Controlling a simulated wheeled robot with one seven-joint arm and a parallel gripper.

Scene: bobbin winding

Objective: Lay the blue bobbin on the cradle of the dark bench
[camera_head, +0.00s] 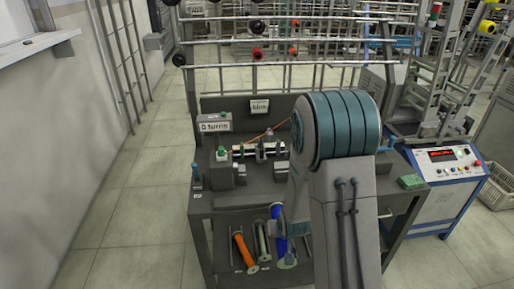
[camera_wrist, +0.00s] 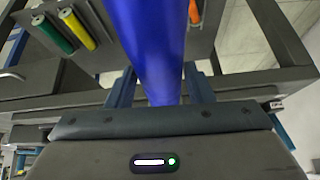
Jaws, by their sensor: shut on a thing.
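The blue bobbin (camera_head: 278,228) is at the lower shelf of the dark bench (camera_head: 240,200), right of an orange bobbin and a pale one. In the wrist view the blue bobbin (camera_wrist: 150,45) runs between the two fingers of my gripper (camera_wrist: 160,92), which is shut on it. In the head view my arm hides most of the gripper and part of the bobbin. I cannot tell whether the bobbin still touches the shelf. On the bench top is a spindle unit (camera_head: 258,150) with grey blocks in front; I cannot tell which part is the cradle.
The orange bobbin (camera_head: 244,252) and the pale bobbin (camera_head: 262,242) stand close by on the left. The wrist view shows a yellow bobbin (camera_wrist: 77,29) and a green bobbin (camera_wrist: 52,33). A blue-and-white machine (camera_head: 450,180) stands right of the bench. Floor is clear at left.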

